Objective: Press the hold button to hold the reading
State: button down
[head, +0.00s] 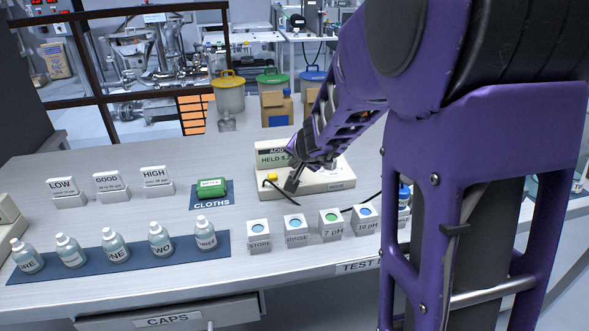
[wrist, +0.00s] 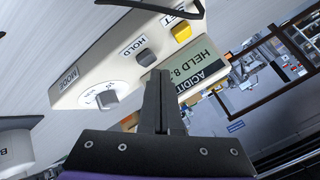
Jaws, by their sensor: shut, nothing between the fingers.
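The cream acidity meter (head: 335,181) stands on the bench, partly hidden by my arm. Its display (head: 271,159) reads "HELD" with a number cut off; the display (wrist: 203,72) in the wrist view also shows "HELD 8". The grey hold button (wrist: 145,57) sits between the mode knob (wrist: 107,98) and a yellow button (wrist: 181,32). My gripper (head: 291,187) is shut and empty at the meter's front. In the wrist view my fingertips (wrist: 160,73) appear close beside the hold button, leaving it visible. I cannot tell whether they touch the meter.
Several labelled cups, such as the store cup (head: 258,235), stand in front of the meter. A blue mat (head: 135,262) with several bottles lies front left. A green cloth pack (head: 211,187) and label cards (head: 109,184) stand farther back. A dark cable (head: 366,203) runs right of the meter.

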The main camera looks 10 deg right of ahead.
jog(key=shift+r, duration=0.15)
notch_tip(320, 180, up, 5)
jog(key=p, duration=0.4)
dwell(0.7)
